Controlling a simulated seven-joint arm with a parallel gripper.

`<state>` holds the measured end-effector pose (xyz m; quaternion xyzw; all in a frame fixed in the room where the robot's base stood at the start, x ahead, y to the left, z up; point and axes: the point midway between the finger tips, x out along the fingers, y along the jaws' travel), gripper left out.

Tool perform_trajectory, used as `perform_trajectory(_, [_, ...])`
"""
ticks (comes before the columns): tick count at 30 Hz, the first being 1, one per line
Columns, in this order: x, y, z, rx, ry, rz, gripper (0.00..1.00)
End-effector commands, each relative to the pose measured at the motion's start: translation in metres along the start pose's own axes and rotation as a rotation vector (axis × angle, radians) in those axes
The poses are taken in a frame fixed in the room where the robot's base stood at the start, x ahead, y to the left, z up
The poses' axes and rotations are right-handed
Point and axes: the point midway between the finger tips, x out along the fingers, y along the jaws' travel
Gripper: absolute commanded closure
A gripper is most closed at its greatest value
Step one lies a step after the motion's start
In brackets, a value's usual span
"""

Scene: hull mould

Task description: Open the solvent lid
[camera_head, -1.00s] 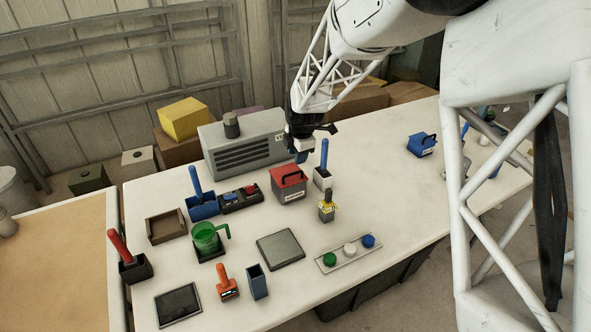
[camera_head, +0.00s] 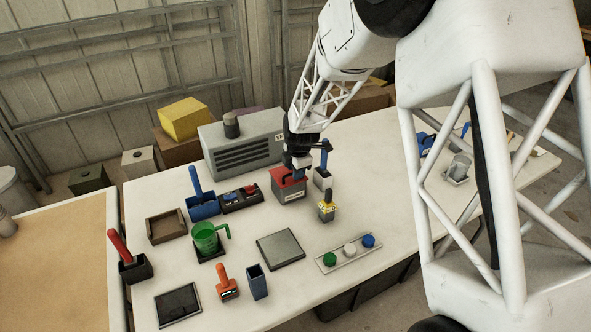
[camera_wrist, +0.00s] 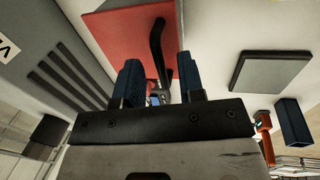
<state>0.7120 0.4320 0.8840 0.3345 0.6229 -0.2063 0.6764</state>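A grey box (camera_head: 289,194) with a red lid (camera_head: 285,178) stands near the middle of the table; its front label is too small to read. I take it as the solvent box. The lid looks shut. In the wrist view the red lid (camera_wrist: 120,45) carries a black bar handle (camera_wrist: 157,40). My gripper (camera_head: 298,167) is over the lid, pointing down. In the wrist view my gripper (camera_wrist: 163,75) is open, its blue fingers apart on either side of the handle's line. I cannot tell whether they touch the handle. My gripper hides part of the lid in the head view.
A large grey slatted unit (camera_head: 243,142) stands close behind. A blue-handled tool in a holder (camera_head: 322,178) is close on the right, and a small yellow-marked item (camera_head: 326,208) is in front. A button panel (camera_head: 240,199) is to the left. A flat grey plate (camera_head: 281,249) lies in front.

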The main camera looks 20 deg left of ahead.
Motion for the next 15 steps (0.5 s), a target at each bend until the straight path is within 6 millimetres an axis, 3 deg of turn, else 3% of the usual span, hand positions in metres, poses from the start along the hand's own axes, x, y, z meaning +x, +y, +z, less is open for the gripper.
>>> perform_trajectory(9, [0.0011, 0.0, -0.0001, 0.0, 0.0, 0.0, 0.66])
perform_trajectory(15, [0.001, -0.0001, 0.0, 0.0, 0.0, 0.0, 0.96])
